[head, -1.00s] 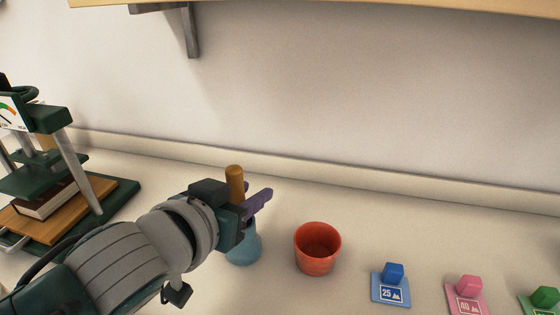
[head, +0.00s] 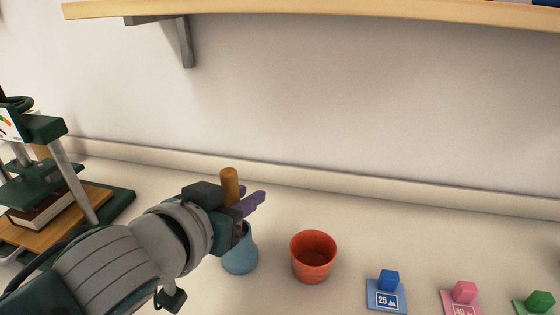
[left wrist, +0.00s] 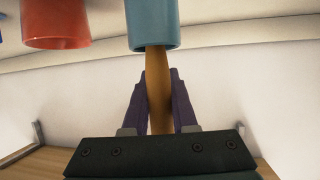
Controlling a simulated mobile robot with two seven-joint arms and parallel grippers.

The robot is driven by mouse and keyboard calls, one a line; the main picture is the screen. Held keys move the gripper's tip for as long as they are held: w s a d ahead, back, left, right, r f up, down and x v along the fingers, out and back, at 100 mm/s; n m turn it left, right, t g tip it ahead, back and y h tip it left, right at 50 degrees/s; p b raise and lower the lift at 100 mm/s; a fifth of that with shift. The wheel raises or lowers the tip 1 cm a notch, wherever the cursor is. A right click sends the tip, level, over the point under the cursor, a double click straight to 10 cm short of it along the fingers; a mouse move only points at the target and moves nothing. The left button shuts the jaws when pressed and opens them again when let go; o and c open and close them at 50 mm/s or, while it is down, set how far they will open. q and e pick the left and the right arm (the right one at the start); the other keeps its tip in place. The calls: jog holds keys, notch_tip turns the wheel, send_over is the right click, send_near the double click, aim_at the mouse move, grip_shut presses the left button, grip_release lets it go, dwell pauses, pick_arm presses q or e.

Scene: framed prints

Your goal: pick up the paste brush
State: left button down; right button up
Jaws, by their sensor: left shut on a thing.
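The paste brush (head: 229,183) has a plain brown wooden handle and stands in the blue cup (head: 241,258). My left gripper (head: 252,203), with purple fingers, is shut on the handle just above the cup. In the left wrist view the handle (left wrist: 158,85) runs between the two fingers and on into the mouth of the blue cup (left wrist: 152,25). The brush's lower end is hidden inside the cup. My right gripper is not in view.
A red cup (head: 313,258) stands just right of the blue cup. Blue, pink and green tagged blocks sit farther right. A green press (head: 110,207) with a book (head: 42,207) stands at the left. A wooden shelf (head: 300,14) juts from the wall above.

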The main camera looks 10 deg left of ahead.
pick_arm(q)
notch_tip(320, 180, up, 19)
jog(key=p, duration=0.5)
dwell(0.4)
